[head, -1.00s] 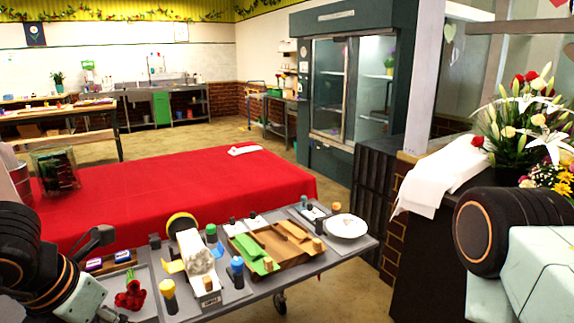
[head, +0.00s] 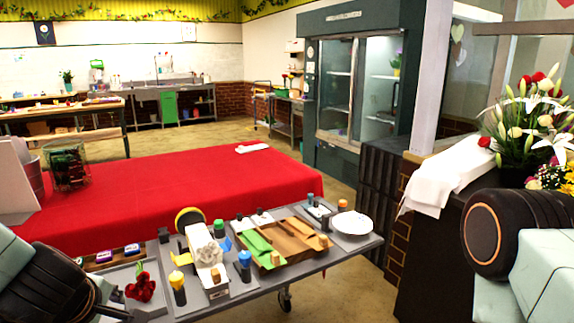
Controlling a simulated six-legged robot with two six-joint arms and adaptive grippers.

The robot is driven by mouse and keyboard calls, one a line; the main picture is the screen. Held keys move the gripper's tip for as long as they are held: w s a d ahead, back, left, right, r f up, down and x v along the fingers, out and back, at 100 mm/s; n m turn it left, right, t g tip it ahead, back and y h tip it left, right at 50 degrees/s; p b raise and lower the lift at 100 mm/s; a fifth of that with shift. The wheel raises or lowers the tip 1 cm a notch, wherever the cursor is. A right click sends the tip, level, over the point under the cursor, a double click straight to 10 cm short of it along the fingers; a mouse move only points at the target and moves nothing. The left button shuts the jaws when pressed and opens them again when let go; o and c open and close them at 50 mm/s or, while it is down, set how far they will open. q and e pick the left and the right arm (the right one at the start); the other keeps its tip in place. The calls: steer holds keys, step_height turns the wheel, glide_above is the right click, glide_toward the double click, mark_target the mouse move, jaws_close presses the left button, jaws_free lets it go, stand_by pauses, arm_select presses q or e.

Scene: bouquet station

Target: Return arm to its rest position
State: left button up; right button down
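My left arm fills the lower left corner, with a black joint and pale green links. Only a small dark part of my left gripper (head: 110,311) seems to show at the bottom edge, beside the tray with the red flower. Whether its fingers are open or shut is hidden. My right arm stands at the right edge, with a black joint and pale links. My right gripper is out of the picture.
A grey cart (head: 330,262) in front bears a wooden and green holder (head: 290,241), a white roll box (head: 205,255), several bottles, a white plate (head: 352,223) and a red flower (head: 141,288). Behind is a red-covered table (head: 180,190). A dark counter with flowers (head: 528,120) stands at right.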

arm_select(q)
steer(key=s+d+f+m+b, duration=0.1)
steer(key=s+d+f+m, duration=0.15)
steer(key=f+m, duration=0.7)
steer(key=s+d+f+m+g+h+b, duration=0.1)
steer(key=s+d+f+m+g, duration=0.2)
steer(key=s+f, duration=0.6)
steer(key=s+d+f+m+g+h+b, duration=0.1)
steer(key=s+d+f+m+g, duration=0.2)
steer(key=s+f, duration=0.6)
steer(key=s+m, duration=0.2)
steer(key=s, duration=0.2)
steer(key=shift+d+f, duration=0.3)
steer(key=shift+d, duration=0.05)
